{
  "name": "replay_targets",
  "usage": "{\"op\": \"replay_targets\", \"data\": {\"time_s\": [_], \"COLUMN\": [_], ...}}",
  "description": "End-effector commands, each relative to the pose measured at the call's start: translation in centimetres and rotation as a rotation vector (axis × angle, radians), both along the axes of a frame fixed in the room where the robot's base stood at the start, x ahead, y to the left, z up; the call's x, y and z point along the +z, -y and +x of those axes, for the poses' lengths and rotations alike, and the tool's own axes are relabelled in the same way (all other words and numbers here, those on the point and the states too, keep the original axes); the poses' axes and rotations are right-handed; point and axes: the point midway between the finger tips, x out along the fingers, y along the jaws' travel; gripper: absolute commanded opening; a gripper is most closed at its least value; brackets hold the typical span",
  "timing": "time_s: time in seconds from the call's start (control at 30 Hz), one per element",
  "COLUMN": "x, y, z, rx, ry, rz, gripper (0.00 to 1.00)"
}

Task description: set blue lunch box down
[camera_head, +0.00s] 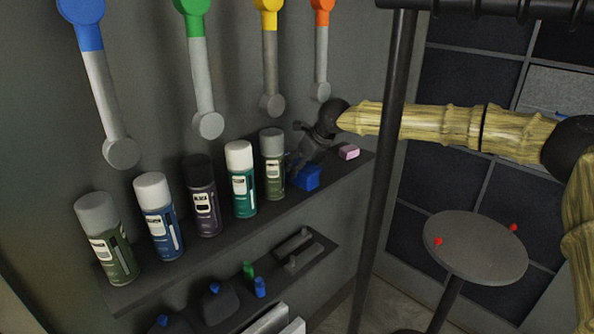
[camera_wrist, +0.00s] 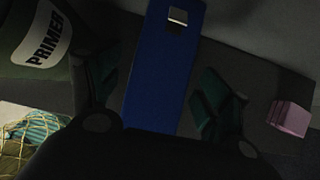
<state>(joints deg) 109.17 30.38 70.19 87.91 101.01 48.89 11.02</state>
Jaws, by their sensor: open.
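The blue lunch box (camera_head: 307,177) rests on the dark shelf (camera_head: 225,222), right of the row of spray cans. In the wrist view the lunch box (camera_wrist: 162,70) is a long blue block with a small pale square on it, lying between my two fingers. My gripper (camera_head: 296,165) is at the box, just right of the last can. In the wrist view my gripper (camera_wrist: 158,95) is open, with a finger on either side of the box and a dark gap showing on the right. The near end of the box is hidden behind my gripper.
Several spray cans stand left of the box; the green-grey can (camera_head: 272,166) is close to my gripper. A pink block (camera_head: 348,152) sits to the right on the shelf. A dark upright post (camera_head: 385,170) stands in front of the shelf. A round stool (camera_head: 475,248) is at right.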

Motion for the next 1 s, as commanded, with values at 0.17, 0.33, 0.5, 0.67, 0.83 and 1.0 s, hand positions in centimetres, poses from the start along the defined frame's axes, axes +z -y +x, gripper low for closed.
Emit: {"op": "replay_targets", "data": {"time_s": [0.17,0.33,0.5,0.67,0.83,1.0], "x": [-1.9,-2.4,-2.4,-2.4,-2.3,-2.3], "y": [-0.9,-1.1,-1.1,-1.1,-1.1,-1.1], "z": [0.9,1.1,1.1,1.1,1.1,1.1], "rx": [0.0,0.0,0.001,0.001,0.001,0.001], "ry": [-0.002,0.0,0.0,0.0,0.001,0.001], "rz": [0.0,0.0,0.0,0.0,0.0,0.0], "gripper": [0.78,0.78,0.69,0.39,0.13,0.08]}}
